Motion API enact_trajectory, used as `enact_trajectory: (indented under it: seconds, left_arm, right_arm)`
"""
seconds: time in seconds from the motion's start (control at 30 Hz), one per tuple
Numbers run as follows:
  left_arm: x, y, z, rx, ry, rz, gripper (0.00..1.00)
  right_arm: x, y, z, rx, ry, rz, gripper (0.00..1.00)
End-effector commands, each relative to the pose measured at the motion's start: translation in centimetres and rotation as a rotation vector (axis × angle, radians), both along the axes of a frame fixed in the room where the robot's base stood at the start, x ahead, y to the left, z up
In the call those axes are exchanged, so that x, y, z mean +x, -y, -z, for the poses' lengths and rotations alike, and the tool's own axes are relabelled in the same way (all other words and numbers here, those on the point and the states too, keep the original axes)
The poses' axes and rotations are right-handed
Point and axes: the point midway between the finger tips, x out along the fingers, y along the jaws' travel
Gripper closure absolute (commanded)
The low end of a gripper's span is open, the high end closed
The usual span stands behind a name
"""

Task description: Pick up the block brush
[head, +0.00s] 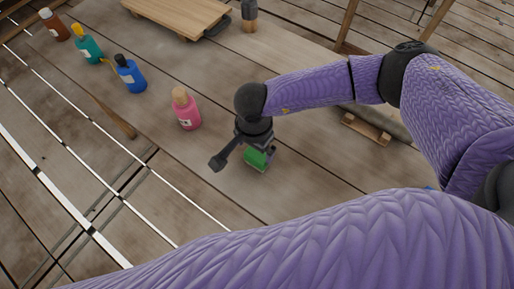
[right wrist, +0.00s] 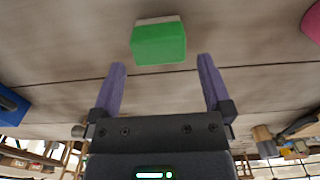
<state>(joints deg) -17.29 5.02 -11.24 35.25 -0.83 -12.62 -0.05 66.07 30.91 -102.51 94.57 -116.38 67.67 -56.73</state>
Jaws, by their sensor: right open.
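The block brush (head: 256,159), a small green block, lies on the wooden table directly below my right gripper (head: 257,148) in the head view, partly hidden by it. In the right wrist view, the green block (right wrist: 159,44) has a pale strip along its far edge. My right gripper (right wrist: 161,62) is open, with its two purple fingers apart. The block appears between and just beyond the fingertips, and nothing is held. I cannot tell whether the fingers touch it. My left gripper is not in view.
A pink bottle (head: 186,108) stands left of the gripper. A blue bottle (head: 130,74), a teal bottle (head: 87,44) and a brown bottle (head: 54,25) stand farther back. A wooden board (head: 178,14) lies at the back. The table around the block is clear.

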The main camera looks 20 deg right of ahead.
Motion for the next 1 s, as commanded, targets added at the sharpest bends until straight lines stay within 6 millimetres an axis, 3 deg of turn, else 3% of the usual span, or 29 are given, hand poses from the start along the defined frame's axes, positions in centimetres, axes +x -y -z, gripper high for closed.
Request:
enact_trajectory:
  seconds: [0.3,0.57,0.67,0.97,1.0]
  left_arm:
    - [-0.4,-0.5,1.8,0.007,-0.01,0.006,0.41]
    - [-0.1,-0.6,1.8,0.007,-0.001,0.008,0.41]
    - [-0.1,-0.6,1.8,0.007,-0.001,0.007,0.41]
    - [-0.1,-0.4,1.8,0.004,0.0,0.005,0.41]
    - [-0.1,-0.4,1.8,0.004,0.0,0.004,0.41]
  right_arm:
    - [0.0,0.4,5.9,0.003,-0.003,0.004,0.0]
    - [0.1,0.4,6.4,0.003,-0.001,0.005,0.0]
    - [0.1,0.4,6.3,0.003,-0.001,0.006,0.17]
    - [0.1,0.4,6.3,0.003,-0.001,0.006,0.8]
    - [0.1,0.4,6.3,0.003,-0.001,0.006,0.8]
